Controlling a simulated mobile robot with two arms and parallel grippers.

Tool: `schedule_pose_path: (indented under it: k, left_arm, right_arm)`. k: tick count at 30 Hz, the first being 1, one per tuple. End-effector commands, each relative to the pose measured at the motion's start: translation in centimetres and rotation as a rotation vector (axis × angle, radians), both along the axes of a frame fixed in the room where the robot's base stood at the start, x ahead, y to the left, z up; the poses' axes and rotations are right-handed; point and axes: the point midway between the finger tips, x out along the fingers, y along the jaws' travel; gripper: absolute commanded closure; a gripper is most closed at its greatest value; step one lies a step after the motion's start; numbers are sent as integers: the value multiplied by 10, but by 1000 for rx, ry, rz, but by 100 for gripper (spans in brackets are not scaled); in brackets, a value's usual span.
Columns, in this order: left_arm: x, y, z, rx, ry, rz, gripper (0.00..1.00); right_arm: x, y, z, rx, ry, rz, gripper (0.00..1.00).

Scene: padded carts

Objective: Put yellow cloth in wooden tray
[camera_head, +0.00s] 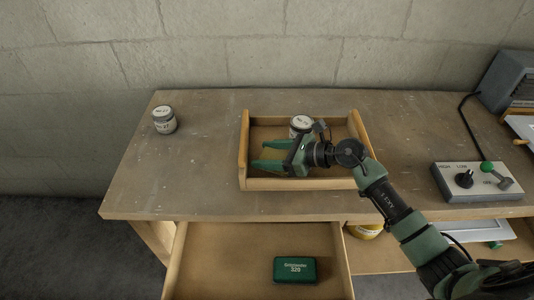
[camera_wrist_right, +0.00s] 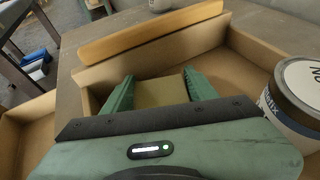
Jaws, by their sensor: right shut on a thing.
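The wooden tray (camera_head: 290,184) sits on the workbench, with low tan walls; its wall also shows in the wrist view (camera_wrist_right: 150,32). My right gripper (camera_head: 268,156) is inside the tray's outline, over its left half, with its green fingers pointing left. In the wrist view my right gripper (camera_wrist_right: 158,92) is shut on a flat, dull-yellow piece (camera_wrist_right: 160,91), which seems to be the yellow cloth. Most of it is hidden by the gripper, and I cannot tell whether it touches the tray floor. My left gripper is not in view.
A labelled can (camera_head: 300,125) stands in the tray close to my right gripper. Another can (camera_head: 164,120) stands at the bench's left. A control box (camera_head: 478,183) is at the right. An open drawer (camera_head: 230,262) below holds a green box (camera_head: 295,270).

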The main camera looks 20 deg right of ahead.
Motion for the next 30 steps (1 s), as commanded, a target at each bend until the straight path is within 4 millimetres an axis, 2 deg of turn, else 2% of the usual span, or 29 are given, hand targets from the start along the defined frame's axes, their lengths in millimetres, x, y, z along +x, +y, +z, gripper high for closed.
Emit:
schedule_pose_path:
  k: [4,5,6,7,19,23,30]
  left_arm:
    - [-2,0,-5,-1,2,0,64]
    - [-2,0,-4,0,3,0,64]
    - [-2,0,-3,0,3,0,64]
    - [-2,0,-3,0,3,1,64]
    - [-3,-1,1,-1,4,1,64]
    - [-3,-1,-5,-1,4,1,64]
    - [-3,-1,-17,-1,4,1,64]
  right_arm:
    - [0,0,-4,-1,-1,0,82]
    - [0,0,-3,0,0,0,37]
    - [0,0,-2,0,0,0,26]
    - [0,0,-2,0,0,0,21]
    - [-1,-1,2,-1,1,0,21]
    - [-12,-17,6,-5,0,-1,21]
    - [-43,-54,25,-5,1,0,21]
